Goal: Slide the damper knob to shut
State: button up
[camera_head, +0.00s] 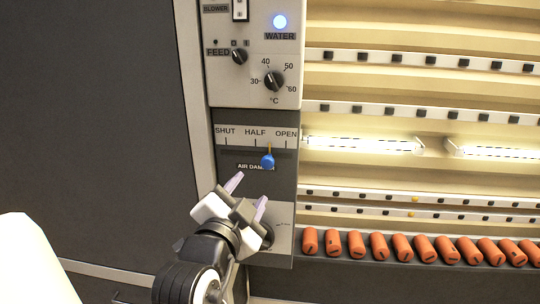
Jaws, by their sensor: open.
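The damper knob (268,161) is small and blue, with an orange pointer above it. It sits on the air damper panel (225,165), in a dark horizontal slot under a scale marked SHUT, HALF and OPEN. The pointer stands between HALF and OPEN. My gripper (248,192) is below and a little left of the knob in the picture, with its two pale fingers apart and nothing between them. The fingers look clear of the knob; the depth gap is hard to tell. My gripper hides part of the lower panel.
Several orange cylinders (402,248) line a ledge at right. A dark flat panel (90,120) fills the left.

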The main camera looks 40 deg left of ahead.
aim_at(265, 165)
jog(key=p+x, duration=0.5)
jog(key=x, duration=0.7)
jog(key=shift+w+a+p, duration=0.15)
jog(key=shift+w+p, duration=0.1)
jog(key=shift+p, duration=0.1)
jog(key=shift+c, duration=0.3)
grip_shut()
